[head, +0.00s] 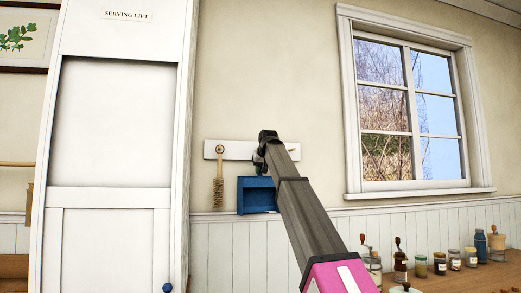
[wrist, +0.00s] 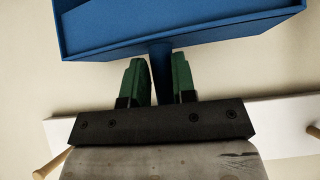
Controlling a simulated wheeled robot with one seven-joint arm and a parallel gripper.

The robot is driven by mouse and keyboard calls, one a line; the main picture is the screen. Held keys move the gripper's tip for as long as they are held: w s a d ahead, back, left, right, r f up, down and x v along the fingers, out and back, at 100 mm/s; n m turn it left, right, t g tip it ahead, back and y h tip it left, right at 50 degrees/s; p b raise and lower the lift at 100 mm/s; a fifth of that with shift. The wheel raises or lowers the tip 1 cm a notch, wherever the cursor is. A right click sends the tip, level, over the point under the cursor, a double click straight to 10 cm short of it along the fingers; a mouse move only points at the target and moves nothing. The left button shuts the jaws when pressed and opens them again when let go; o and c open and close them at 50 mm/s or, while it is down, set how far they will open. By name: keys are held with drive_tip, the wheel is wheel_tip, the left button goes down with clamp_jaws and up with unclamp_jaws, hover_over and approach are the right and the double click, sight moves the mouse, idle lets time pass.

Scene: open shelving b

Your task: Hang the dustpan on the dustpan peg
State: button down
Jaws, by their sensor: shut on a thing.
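The blue dustpan (head: 257,195) is in front of the wall in the head view, pan downward, just below the white peg rail (head: 232,150). In the wrist view the dustpan (wrist: 180,30) fills the top. My gripper (wrist: 158,72) is shut on its handle (wrist: 161,58), with a green finger on each side. In the head view my gripper (head: 261,165) is in front of the rail, largely hidden by my arm. The wrist view shows one wooden peg (wrist: 52,163) at lower left and another (wrist: 314,130) at the right edge. Any hanging hole in the handle is hidden.
A brush (head: 218,180) hangs on the rail's left peg, left of the dustpan. A white serving lift cabinet (head: 120,150) stands further left. A window (head: 418,110) is at right. Several jars and grinders (head: 440,262) stand along the lower right.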

drive_tip(key=c, duration=0.8)
unclamp_jaws()
drive_tip(key=shift+c, duration=0.2)
drive_tip(key=v, duration=1.1)
drive_tip(key=shift+f, duration=0.1)
